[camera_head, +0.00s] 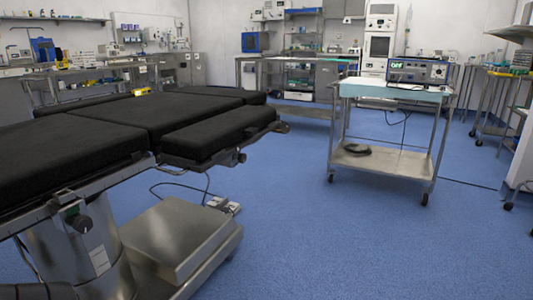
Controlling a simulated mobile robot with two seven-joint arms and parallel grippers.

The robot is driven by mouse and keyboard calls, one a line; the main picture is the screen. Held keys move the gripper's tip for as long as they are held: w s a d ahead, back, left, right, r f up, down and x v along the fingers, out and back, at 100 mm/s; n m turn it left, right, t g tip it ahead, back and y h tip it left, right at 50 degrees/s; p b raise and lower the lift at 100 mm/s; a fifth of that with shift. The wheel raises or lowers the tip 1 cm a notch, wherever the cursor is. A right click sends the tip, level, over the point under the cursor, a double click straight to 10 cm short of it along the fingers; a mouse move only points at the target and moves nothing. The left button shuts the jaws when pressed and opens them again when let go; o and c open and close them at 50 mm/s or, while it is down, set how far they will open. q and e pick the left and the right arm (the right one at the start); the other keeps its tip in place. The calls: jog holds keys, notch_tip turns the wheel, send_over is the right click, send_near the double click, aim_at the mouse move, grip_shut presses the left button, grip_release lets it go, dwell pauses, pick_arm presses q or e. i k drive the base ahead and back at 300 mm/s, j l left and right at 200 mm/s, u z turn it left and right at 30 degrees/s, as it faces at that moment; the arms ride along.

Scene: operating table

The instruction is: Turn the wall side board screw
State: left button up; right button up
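The operating table (124,119) with black pads stands at the left. Two narrower end boards extend to the right: a near board (215,133) and a far board (222,93), which lies closer to the back wall. A small dark knob (242,158) sits under the outer end of the near board. Any screw on the far board is hidden behind the pads. I cannot tell which screw is the wall side one. Neither of my grippers is in view.
A steel cart (385,161) carrying a device (418,72) stands at the right. The table's steel base (178,238) and a foot pedal (224,205) with cable lie on the floor side. Blue floor (300,235) between table and cart is open. Shelves line the back.

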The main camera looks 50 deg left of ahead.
aim_at(242, 158)
jog(key=i, duration=3.5)
jog(key=i+u, duration=0.25)
jog(key=i, duration=0.15)
jog(key=i+l+u, duration=0.15)
jog(key=i+u, duration=0.15)
jog(key=u, duration=2.5)
jog(key=i+j+u, duration=0.15)
jog(key=i+u, duration=0.25)
jog(key=i, duration=0.15)
jog(key=i+u, duration=0.35)
jog(key=i, duration=0.2)
jog(key=i+l, duration=0.1)
jog(key=i, duration=0.25)
